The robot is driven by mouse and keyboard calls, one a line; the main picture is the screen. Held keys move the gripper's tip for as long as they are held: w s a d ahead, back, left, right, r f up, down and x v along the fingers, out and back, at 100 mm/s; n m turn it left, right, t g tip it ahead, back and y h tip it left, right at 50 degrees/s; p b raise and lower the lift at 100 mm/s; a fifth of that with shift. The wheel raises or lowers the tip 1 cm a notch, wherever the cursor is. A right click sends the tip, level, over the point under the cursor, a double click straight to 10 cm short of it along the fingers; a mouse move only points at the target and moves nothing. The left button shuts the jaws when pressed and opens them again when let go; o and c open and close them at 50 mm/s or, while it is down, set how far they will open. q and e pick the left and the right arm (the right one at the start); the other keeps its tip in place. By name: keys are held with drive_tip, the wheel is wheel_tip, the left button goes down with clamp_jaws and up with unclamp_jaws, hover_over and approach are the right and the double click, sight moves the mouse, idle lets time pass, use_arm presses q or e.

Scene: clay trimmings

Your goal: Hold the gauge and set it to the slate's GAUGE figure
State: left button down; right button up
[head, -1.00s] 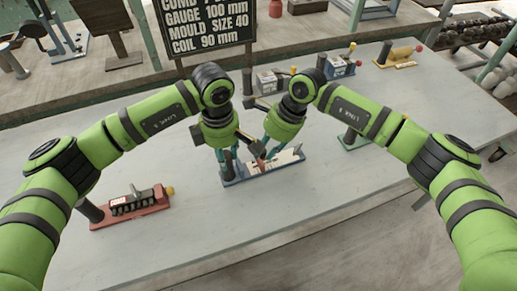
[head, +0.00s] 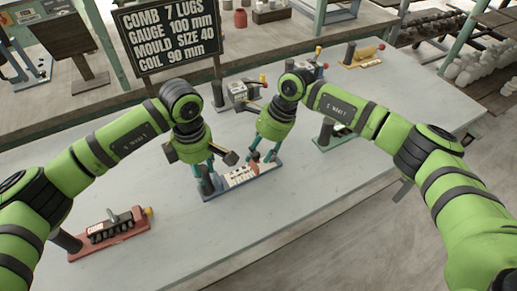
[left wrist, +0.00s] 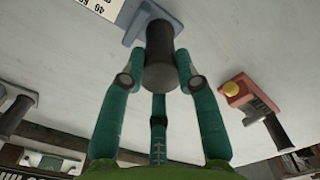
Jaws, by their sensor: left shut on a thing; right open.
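The gauge (head: 235,188) is a blue base on the table with a pale marked scale, a red pointer (head: 255,167) near its right end and a dark upright handle (head: 206,187) at its left. My left gripper (head: 205,178) is shut on that handle; the left wrist view shows its fingers around the dark handle (left wrist: 160,62). My right gripper (head: 263,160) is open at the red pointer; I cannot tell whether it touches. The slate (head: 168,42) reads GAUGE 100 mm. The scale figures are too small to read in the head view.
A red fixture (head: 112,236) with a black toothed piece stands at front left. Behind the gauge are a grey fixture (head: 240,92), a green one (head: 335,140) and a yellow one (head: 366,54). The table front between is clear.

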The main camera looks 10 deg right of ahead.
drive_tip(key=v, duration=1.2)
